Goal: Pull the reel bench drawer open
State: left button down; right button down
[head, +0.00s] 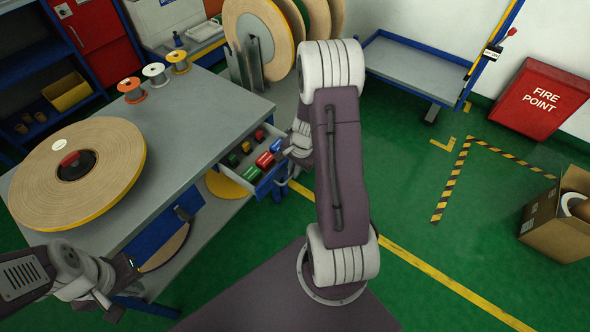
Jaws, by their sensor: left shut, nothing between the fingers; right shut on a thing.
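The reel bench (190,110) has a grey top and blue frame. The handle and fingertips are mostly hidden by my own wrist. My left gripper (128,268) is low at the lower left, beside the bench's near edge. It is shut and empty, clear of the drawer; its fingertips are hard to make out.
A large tape reel (112,150) lies on the bench top, with three small spools (155,74) behind. Upright reels (262,35) stand at the back. A cart (405,60), red fire point box (540,98) and cardboard box (545,220) stand right. The green floor between is clear.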

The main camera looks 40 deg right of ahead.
jog(key=c, duration=1.5)
grip_release()
jog(key=r+p, duration=0.1)
jog(key=r, duration=0.2)
jog(key=s+r+p, duration=0.1)
jog(key=r, duration=0.2)
jog(key=r+p, duration=0.1)
jog(key=r, duration=0.2)
jog(key=shift+s+d+p, duration=0.2)
jog(key=shift+s+p, duration=0.05)
jog(key=shift+p, duration=0.15)
